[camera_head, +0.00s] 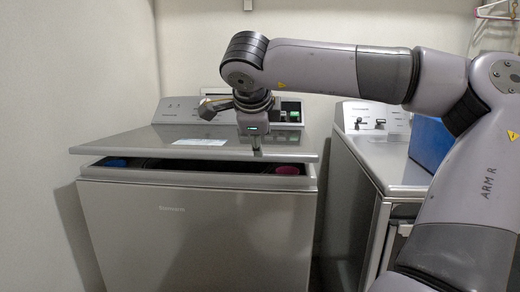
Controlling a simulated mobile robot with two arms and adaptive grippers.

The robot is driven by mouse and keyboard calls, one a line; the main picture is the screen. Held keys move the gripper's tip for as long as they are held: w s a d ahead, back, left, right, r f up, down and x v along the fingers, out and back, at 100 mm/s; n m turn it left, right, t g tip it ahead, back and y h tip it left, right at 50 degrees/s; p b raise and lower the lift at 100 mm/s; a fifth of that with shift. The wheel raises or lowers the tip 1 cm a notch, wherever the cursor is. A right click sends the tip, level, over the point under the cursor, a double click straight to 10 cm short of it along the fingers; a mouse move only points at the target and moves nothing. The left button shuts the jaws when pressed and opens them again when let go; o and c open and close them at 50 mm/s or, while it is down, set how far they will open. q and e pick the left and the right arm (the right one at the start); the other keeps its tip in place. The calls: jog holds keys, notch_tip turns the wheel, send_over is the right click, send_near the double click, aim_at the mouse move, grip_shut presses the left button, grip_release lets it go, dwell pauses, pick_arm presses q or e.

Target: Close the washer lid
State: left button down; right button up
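The topload washer (190,230) stands left of the middle. Its grey lid (130,143) is tilted only slightly up, and a dark gap shows between its front edge and the tub rim. Through the gap I see something blue (115,163) at the left and something magenta (287,170) at the right. My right gripper (256,152) points down over the right part of the lid, near its front edge. Its narrow tip seems to be at the lid's top; contact is hard to judge. I cannot tell whether its fingers are apart. My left gripper is not in view.
The washer's control panel (180,109) rises behind the lid. A second grey appliance (360,170) stands close on the right, with a blue box (430,143) on it. Walls are near at the left and back. A pale hanger (495,10) hangs at the top right.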

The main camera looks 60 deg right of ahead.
jog(key=v, duration=0.4)
jog(key=shift+c, duration=0.6)
